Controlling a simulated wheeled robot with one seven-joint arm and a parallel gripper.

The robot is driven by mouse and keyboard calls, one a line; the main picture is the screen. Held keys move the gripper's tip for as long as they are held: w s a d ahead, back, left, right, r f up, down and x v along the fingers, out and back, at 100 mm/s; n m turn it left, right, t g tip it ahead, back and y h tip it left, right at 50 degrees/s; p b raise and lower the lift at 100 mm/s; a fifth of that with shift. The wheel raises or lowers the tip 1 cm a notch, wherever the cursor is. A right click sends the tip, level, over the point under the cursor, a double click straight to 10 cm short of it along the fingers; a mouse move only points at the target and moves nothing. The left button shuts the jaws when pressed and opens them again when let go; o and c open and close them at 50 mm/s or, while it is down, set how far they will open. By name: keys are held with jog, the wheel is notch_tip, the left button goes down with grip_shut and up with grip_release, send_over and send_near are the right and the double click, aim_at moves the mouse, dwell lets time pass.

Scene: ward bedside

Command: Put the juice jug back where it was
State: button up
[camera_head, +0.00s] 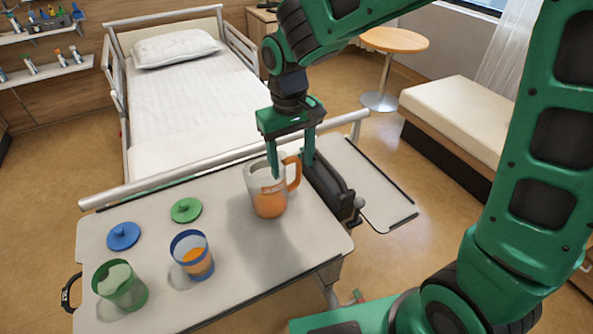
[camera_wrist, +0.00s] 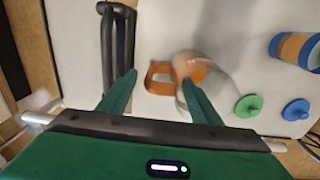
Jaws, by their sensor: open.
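The juice jug (camera_head: 269,201) is clear with orange juice low inside and an orange handle. It stands upright on the overbed table (camera_head: 225,275), near the bed-side edge. My gripper (camera_head: 291,168) is open over the handle side of the jug. In the wrist view, the jug (camera_wrist: 212,68) has its handle between my two open fingertips (camera_wrist: 160,80); I cannot tell whether they touch it. One finger partly covers the jug in both views.
A blue-rimmed cup with orange drink (camera_head: 193,258) and a green cup (camera_head: 120,286) stand left of the jug. A blue lid (camera_head: 123,236) and a green lid (camera_head: 186,210) lie behind them. A dark bar (camera_head: 328,184) lies close right of my gripper. The table's front right is clear.

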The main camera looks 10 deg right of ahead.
notch_tip(320, 180, up, 6)
jog(key=shift+a+r, duration=0.1)
jog(key=shift+r, duration=0.1)
jog(key=s+d+m, duration=0.2)
jog(key=s+d, duration=0.1)
jog(key=d, duration=0.6)
jog(key=s+d+m, duration=0.3)
jog(key=s+d, duration=0.1)
jog(key=d, duration=0.6)
jog(key=s+d+f+m, duration=0.2)
jog(key=s+d+m, duration=0.2)
jog(key=s+d, duration=0.7)
jog(key=s, duration=0.4)
jog(key=shift+s+d+m+y, duration=0.25)
jog(key=shift+d+m+y, duration=0.05)
jog(key=shift+d, duration=0.1)
jog(key=shift+w+f, duration=0.3)
jog(key=shift+w, duration=0.2)
